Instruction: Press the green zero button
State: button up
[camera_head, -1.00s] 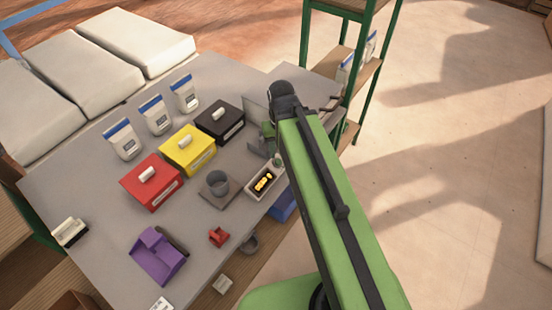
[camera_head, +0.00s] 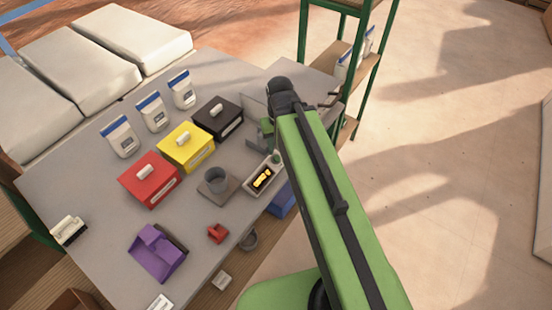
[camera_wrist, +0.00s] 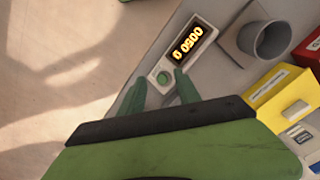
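The green zero button (camera_wrist: 163,78) is a round button on the near end of a pale scale panel (camera_wrist: 152,84). The panel also carries a dark display with glowing yellow digits (camera_wrist: 188,45). In the head view the display (camera_head: 263,177) sits near the table's right edge, with the green button (camera_head: 276,157) just above it, close to my arm. My gripper (camera_wrist: 162,90) shows two green fingers apart with nothing held. In the wrist view the button appears between the fingertips; I cannot tell the height gap. In the head view my arm hides most of my gripper.
A grey cup (camera_head: 216,180) stands on a square plate beside the panel. Red (camera_head: 150,185), yellow (camera_head: 184,150) and black (camera_head: 219,122) lidded boxes stand to the left. A purple scoop (camera_head: 155,255) and small red object (camera_head: 217,232) lie nearer. A green-framed shelf (camera_head: 303,35) stands behind.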

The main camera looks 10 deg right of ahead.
grip_shut()
dwell(1.1)
